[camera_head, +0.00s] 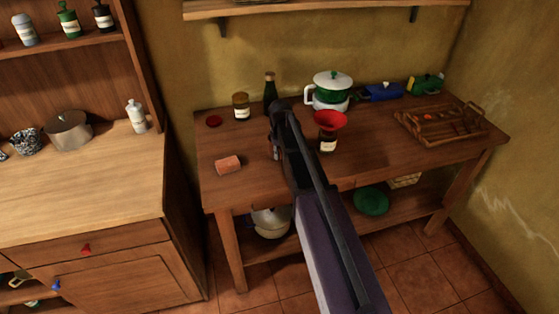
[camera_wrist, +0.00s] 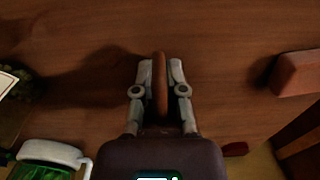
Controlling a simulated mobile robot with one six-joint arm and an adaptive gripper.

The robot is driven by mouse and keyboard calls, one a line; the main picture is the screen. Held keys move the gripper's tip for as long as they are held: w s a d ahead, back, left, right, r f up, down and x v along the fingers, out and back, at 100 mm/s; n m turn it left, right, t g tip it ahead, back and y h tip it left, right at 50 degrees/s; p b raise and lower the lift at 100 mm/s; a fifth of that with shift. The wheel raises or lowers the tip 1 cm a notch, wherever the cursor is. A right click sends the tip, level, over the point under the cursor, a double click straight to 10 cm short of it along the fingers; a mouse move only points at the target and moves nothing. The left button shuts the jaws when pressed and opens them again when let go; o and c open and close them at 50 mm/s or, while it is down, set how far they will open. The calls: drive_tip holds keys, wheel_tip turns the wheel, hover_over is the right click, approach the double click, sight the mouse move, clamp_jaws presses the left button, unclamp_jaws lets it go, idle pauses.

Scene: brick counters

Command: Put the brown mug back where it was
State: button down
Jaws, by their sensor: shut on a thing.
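My gripper (camera_wrist: 160,75) is shut on a narrow, upright orange-brown part of the brown mug (camera_wrist: 160,90), seen edge-on between its two fingers in the wrist view. The rest of the mug is hidden by the gripper, so its tilt cannot be told. In the head view my gripper (camera_head: 277,148) is over the wooden table, left of the jar with the red funnel, and my arm hides the mug. A dark shadow lies on the table left of the fingers in the wrist view; I cannot tell whether the mug touches the tabletop.
A reddish block (camera_head: 228,165) lies on the table (camera_head: 245,188) at left. A red funnel (camera_head: 330,121) and wooden tray (camera_head: 440,125) are right. The front-left tabletop is clear.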

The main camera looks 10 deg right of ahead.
drive_tip(key=shift+f, duration=0.5)
drive_tip(key=shift+f+b, duration=0.2)
drive_tip(key=shift+b, duration=0.2)
drive_tip(key=c, duration=0.7)
unclamp_jaws()
drive_tip(key=shift+r, duration=0.2)
wheel_tip(320, 180, up, 12)
drive_tip(key=p, duration=1.2)
drive_tip(key=shift+d, duration=0.15)
drive_tip(key=s+a, duration=0.1)
drive_tip(key=s, duration=0.6)
drive_tip(key=s+a, duration=0.1)
drive_tip(key=s, duration=0.7)
drive_tip(key=s+a, duration=0.1)
drive_tip(key=s, duration=0.6)
drive_tip(key=shift+s+a, duration=0.15)
